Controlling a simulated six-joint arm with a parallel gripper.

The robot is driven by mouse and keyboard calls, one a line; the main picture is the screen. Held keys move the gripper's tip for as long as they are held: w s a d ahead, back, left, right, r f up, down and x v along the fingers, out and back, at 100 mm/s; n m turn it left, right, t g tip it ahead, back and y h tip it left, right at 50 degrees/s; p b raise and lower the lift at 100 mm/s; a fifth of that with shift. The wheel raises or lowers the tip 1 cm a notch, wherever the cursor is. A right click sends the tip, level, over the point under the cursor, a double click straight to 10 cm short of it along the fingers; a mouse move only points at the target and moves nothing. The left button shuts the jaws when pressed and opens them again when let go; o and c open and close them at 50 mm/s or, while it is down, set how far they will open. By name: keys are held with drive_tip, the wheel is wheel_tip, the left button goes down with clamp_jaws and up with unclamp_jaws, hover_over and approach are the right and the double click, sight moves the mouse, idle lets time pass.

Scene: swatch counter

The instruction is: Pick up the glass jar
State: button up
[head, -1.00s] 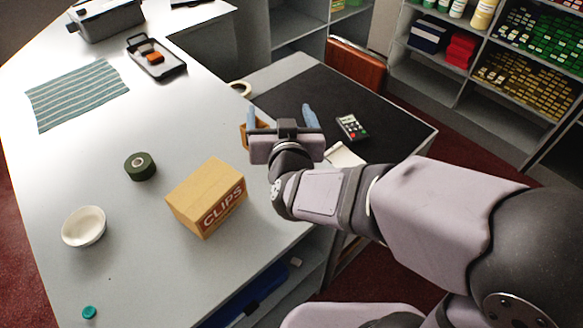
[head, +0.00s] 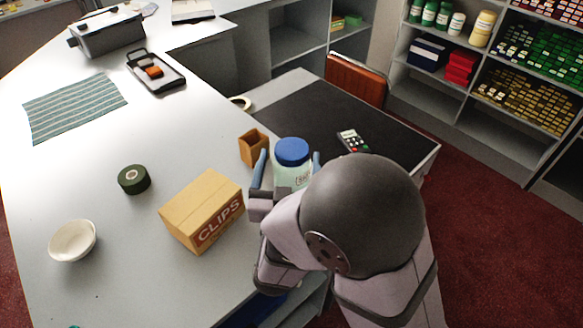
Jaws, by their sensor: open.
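The glass jar (head: 291,174) has a blue lid and a pale body with a label partly in view. It stands upright near the inner corner of the grey counter (head: 150,245), by the dark desk top. My gripper (head: 289,155) is open, with one blue finger to the left of the jar and the other to its right. I cannot tell whether either finger touches it. My arm hides the lower right of the jar.
A brown open holder (head: 253,147) stands just left of the jar, close to the left finger. A cardboard CLIPS box (head: 203,210) is nearer on the left. A dark green tape roll (head: 134,180) and white bowl (head: 73,241) lie farther left. A calculator (head: 352,142) lies right.

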sight(293, 141)
drive_tip(key=shift+w+d+r+p, duration=0.15)
drive_tip(key=shift+w+p, duration=0.6)
drive_tip(key=shift+w, duration=0.9)
drive_tip(key=shift+w+d+r+p, duration=0.15)
drive_tip(key=shift+w+p, duration=0.6)
drive_tip(key=shift+w, duration=0.9)
drive_tip(key=shift+w+f, duration=0.2)
drive_tip(key=shift+w, duration=0.15)
drive_tip(key=shift+r, duration=0.1)
drive_tip(key=c, duration=1.8)
